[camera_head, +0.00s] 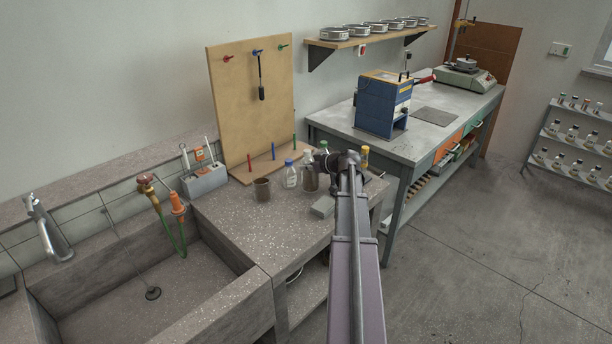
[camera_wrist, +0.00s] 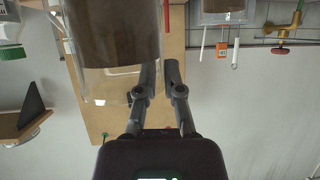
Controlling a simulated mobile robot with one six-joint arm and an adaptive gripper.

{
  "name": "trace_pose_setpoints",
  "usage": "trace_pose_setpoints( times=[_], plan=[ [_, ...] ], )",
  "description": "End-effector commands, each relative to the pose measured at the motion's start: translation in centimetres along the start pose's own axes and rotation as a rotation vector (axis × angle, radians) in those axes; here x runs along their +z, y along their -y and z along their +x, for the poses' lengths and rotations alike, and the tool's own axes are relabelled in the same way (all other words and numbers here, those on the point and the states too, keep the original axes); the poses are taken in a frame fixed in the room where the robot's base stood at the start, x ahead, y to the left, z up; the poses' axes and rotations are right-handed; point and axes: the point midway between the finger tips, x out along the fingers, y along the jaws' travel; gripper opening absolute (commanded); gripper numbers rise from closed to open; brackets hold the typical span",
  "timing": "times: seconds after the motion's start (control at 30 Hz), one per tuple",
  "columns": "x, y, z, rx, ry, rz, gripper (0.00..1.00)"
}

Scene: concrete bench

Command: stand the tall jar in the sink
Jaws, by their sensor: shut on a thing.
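The tall jar (camera_wrist: 112,35) is clear glass with brown contents below a clear upper part. It fills the upper left of the wrist view, which is upside down. In the head view it appears as the brown-filled glass (camera_head: 310,178) on the speckled bench. My gripper (camera_wrist: 164,68) is shut on it at its side edge, near the clear upper end. In the head view my gripper (camera_head: 326,162) is at the bottles, partly hidden by my arm. The stone sink (camera_head: 190,285) is at lower left, its visible floor empty except for a drain.
A green-capped bottle (camera_wrist: 12,30) is close too. A pegboard (camera_head: 250,100) rises behind. A tap with a green hose (camera_head: 160,205) overhangs the sink's back edge.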

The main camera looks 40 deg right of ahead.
Motion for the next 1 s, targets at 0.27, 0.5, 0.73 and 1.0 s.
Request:
trace_pose_setpoints(
  times=[0.27, 0.5, 0.73, 1.0],
  plan=[
    [2.0, 0.0, 1.0, 0.000, -0.001, 0.000, 0.00],
    [2.0, 0.1, 1.1, -0.002, -0.001, 0.000, 0.00],
    [2.1, 0.1, 1.1, -0.002, -0.001, 0.000, 0.00],
    [2.3, 0.1, 1.2, -0.002, 0.000, 0.000, 0.45]
  ],
)
